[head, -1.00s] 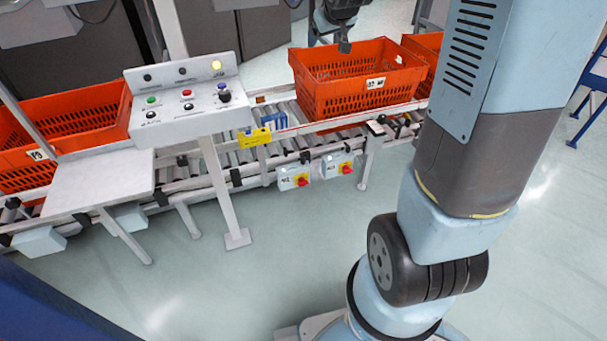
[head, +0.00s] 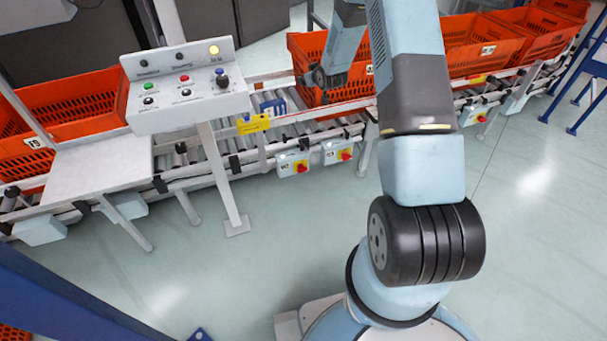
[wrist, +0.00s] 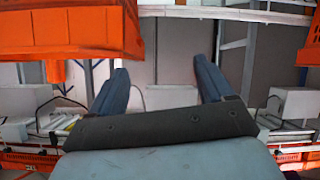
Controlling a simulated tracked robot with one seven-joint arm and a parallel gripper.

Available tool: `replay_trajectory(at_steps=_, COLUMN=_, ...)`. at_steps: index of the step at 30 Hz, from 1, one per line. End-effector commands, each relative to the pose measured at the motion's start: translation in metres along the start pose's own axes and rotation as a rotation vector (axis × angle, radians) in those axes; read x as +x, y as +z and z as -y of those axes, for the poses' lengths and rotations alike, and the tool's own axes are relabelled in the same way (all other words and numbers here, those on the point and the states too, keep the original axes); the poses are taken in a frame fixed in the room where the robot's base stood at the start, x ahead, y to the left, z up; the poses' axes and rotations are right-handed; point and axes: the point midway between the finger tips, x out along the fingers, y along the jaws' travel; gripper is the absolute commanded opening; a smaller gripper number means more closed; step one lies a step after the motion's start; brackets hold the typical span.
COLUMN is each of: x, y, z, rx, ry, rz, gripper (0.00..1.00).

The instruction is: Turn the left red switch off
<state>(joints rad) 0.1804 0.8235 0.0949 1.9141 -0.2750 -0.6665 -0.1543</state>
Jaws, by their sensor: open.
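The left red switch (head: 299,168) is a red knob on a yellow plate, on a pale box under the front edge of the conveyor. The right red switch (head: 346,155) sits on a similar box beside it. My gripper (head: 320,79) is above and behind both switches, in front of an orange tote, and touches neither switch. In the wrist view my gripper (wrist: 160,82) has its two blue-grey fingers spread apart with nothing between them. Neither switch can be made out in the wrist view.
A control panel (head: 185,88) on a post stands left of the switches. An orange tote (head: 303,47) stands on the roller conveyor behind my arm. A yellow device (head: 252,124) is on the conveyor's front edge. The floor (head: 290,235) below the switches is clear.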

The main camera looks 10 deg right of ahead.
Motion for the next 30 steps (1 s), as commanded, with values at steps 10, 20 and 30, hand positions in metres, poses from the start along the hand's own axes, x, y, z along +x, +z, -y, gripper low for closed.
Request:
replay_trajectory(at_steps=10, x=0.067, y=0.111, z=0.021, rx=0.022, ry=-0.022, rz=-0.113, gripper=0.81)
replay_trajectory(at_steps=20, x=0.097, y=0.226, z=0.051, rx=0.062, ry=-0.024, rz=-0.229, gripper=0.81)
replay_trajectory(at_steps=30, x=0.093, y=0.351, z=0.092, rx=0.119, ry=-0.004, rz=-0.348, gripper=0.81)
